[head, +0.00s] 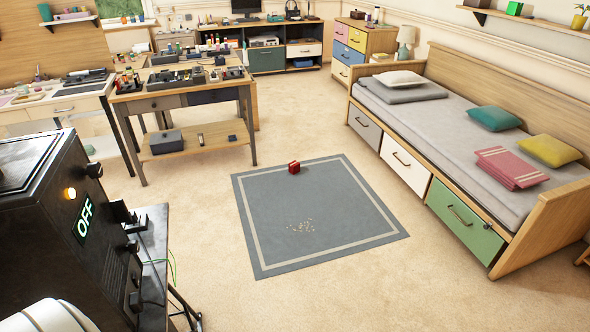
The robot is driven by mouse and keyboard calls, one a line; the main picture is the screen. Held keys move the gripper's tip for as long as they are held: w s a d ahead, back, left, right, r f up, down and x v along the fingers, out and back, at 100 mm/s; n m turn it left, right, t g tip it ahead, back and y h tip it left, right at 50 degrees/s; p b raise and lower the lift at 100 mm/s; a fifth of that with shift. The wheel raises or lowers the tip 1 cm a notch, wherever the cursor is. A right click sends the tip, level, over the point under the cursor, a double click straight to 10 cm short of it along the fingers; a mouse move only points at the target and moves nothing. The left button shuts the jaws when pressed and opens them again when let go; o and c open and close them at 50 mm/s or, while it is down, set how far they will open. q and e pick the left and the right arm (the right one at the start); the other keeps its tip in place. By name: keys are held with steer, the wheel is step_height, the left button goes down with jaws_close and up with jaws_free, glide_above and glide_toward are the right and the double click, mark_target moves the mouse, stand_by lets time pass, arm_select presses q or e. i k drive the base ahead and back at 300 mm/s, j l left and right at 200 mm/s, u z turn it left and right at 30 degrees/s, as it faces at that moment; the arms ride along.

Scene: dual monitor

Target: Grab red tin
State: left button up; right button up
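A small red box-shaped object (294,167), which may be the red tin, sits on the grey rug (270,225) near its far edge. It is small in view, so its details are hard to tell. Neither of my grippers shows clearly in the head view. A white rounded part at the bottom left corner looks like part of my own body.
A black machine (60,220) with an "OFF" sign stands close at left. A wooden workbench (190,144) with tools is behind it. A daybed (440,130) with drawers lines the right. Small crumbs (300,226) lie on the rug. The carpet (300,115) around it is clear.

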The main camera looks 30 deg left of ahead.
mark_target(294, 167)
steer(key=i+l+u, duration=0.1)
steer(key=i, duration=0.35)
steer(key=i+u, duration=0.85)
steer(key=i+l+u, duration=0.25)
steer(key=i+u, duration=0.4)
steer(key=i, duration=1.55)
